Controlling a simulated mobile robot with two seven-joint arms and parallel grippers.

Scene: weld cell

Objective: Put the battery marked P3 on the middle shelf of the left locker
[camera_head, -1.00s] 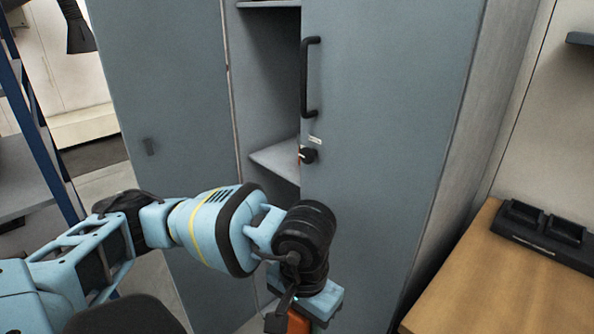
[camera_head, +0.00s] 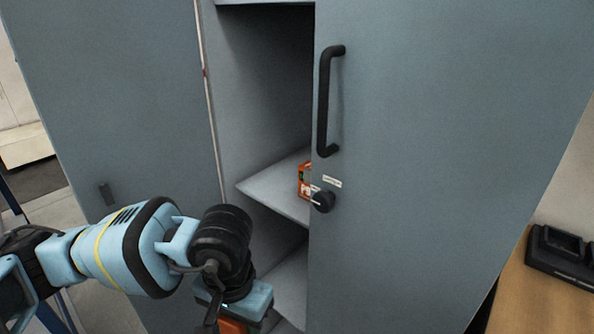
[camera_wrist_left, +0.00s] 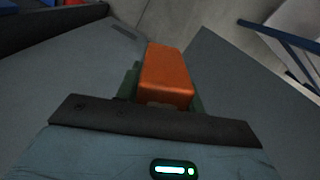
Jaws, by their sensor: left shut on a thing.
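My left gripper (camera_head: 235,308) is low in the head view, in front of the grey locker (camera_head: 265,85). It is shut on an orange battery (camera_head: 232,326), mostly cut off by the picture's lower edge. In the left wrist view the battery (camera_wrist_left: 168,72) sits between the greenish fingers; no marking on it is readable. The locker's opening shows a middle shelf (camera_head: 268,187), above and to the right of the gripper. Another orange thing (camera_head: 304,172) stands on that shelf, partly hidden by the door. My right gripper is not in view.
A grey door (camera_head: 430,130) with a black handle (camera_head: 324,100) and knob covers the right part of the opening. A grey panel (camera_head: 110,90) stands left of it. A wooden bench (camera_head: 540,290) with a black charger (camera_head: 562,255) is at right. The shelf's front left is bare.

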